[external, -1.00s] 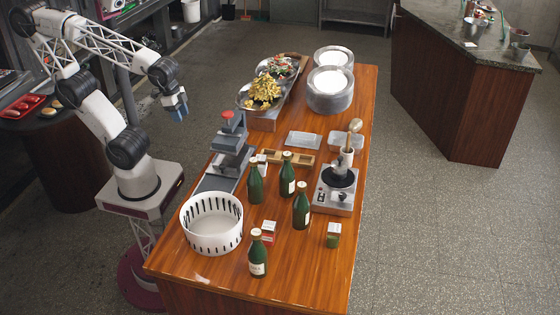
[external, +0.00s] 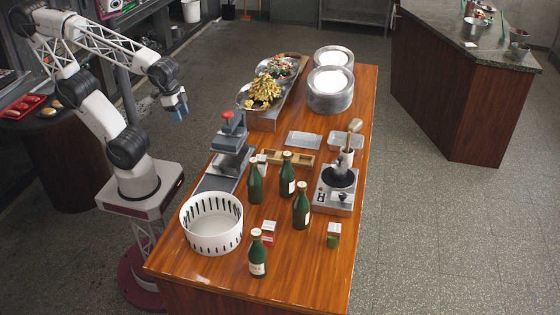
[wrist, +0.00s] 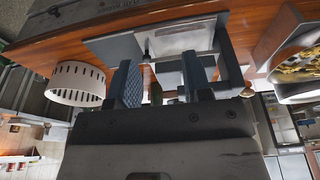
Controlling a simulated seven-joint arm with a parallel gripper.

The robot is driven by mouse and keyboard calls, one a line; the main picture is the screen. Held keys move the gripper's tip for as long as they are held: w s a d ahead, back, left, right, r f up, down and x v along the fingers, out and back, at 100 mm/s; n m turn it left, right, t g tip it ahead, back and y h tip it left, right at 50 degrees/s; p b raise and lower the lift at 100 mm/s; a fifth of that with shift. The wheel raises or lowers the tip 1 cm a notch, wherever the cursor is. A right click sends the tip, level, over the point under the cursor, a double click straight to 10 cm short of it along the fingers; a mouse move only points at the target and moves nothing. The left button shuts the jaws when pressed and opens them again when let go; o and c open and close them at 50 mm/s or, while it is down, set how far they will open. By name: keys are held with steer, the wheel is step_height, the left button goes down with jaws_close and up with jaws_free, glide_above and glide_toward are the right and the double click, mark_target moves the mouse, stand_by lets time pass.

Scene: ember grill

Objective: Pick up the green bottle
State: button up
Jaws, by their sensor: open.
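Several green bottles stand upright on the wooden table in the external view. One bottle (external: 258,254) is near the front edge, one (external: 301,205) is at the right of the group, one (external: 287,174) is at the back, and one (external: 255,181) is at the left, close to the grey press. My gripper (external: 177,107) is raised to the left of the table, well apart from the bottles. In the wrist view, my gripper (wrist: 163,82) shows its two fingers apart with nothing held. The bottles are mostly hidden behind the press there.
A white slotted basket (external: 212,223) stands at the table's front left. The grey press (external: 231,150) with a red knob stands between my arm and the bottles. A burner unit (external: 335,194), small boxes and food trays are also on the table (external: 310,264).

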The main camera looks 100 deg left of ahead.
steer(key=shift+o, duration=1.2)
steer(key=t, duration=1.3)
glide_toward(259, 174)
step_height(259, 174, up, 2)
steer(key=w, duration=0.1)
steer(key=shift+w+t, duration=0.5)
steer(key=shift+t, duration=0.4)
steer(key=shift+w+f, duration=0.1)
steer(key=shift+w, duration=1.25)
steer(key=shift+w+f, duration=0.1)
steer(key=shift+w, duration=1.15)
steer(key=shift+w+f, duration=0.15)
steer(key=shift+w, duration=1.15)
